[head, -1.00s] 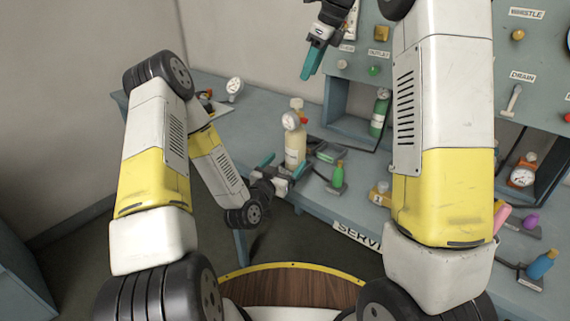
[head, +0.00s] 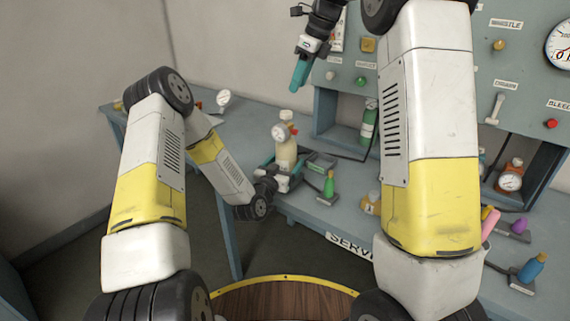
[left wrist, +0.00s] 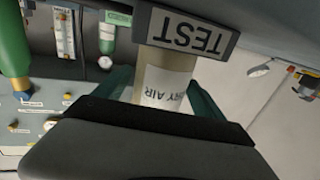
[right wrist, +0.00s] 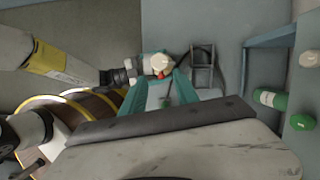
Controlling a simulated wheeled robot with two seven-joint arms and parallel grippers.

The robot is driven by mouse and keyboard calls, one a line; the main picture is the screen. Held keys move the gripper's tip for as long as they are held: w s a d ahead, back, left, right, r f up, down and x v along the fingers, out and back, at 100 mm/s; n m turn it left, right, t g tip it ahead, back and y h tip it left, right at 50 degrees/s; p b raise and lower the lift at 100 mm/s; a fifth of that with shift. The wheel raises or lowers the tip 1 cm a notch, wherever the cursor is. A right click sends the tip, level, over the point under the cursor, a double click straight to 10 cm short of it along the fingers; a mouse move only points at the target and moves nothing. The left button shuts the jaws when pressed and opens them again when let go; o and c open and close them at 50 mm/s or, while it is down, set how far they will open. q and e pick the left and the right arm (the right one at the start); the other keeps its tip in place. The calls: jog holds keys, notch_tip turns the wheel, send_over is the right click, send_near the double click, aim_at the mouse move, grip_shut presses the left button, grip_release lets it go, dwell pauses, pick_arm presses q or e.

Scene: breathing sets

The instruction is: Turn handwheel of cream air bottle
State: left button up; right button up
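The cream air bottle (head: 287,156) stands upright on the bench in the head view, with a round gauge (head: 279,133), a red part beside it and a pale handwheel (head: 286,115) on top. My left gripper (head: 281,169) has a finger on each side of its lower body. The left wrist view shows the bottle (left wrist: 164,78) between both teal fingers, its label upside down; whether they press on it is unclear. My right gripper (head: 300,75) is raised above and behind the bottle, empty. In the right wrist view, its fingers are apart, with the handwheel (right wrist: 162,63) beyond their tips.
A larger green bottle (head: 369,124) is in the panel's alcove. An orange gauge bottle (head: 510,177) stands farther right. A TEST sign (left wrist: 186,30) is close to the bottle in the left wrist view.

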aim_at(286, 112)
pick_arm(q)
grip_shut()
pick_arm(e)
jog(key=o, duration=0.5)
jog(key=w+a+r+m+g+h, duration=0.1)
jog(key=a+r+m+h, duration=0.1)
jog(key=m, duration=1.3)
jog(key=w+a+r+m+g+h, duration=0.1)
jog(key=a+m+h, duration=0.1)
jog(key=m, duration=1.2)
jog(key=shift+d+f, duration=0.15)
jog(key=shift+f, duration=5.75)
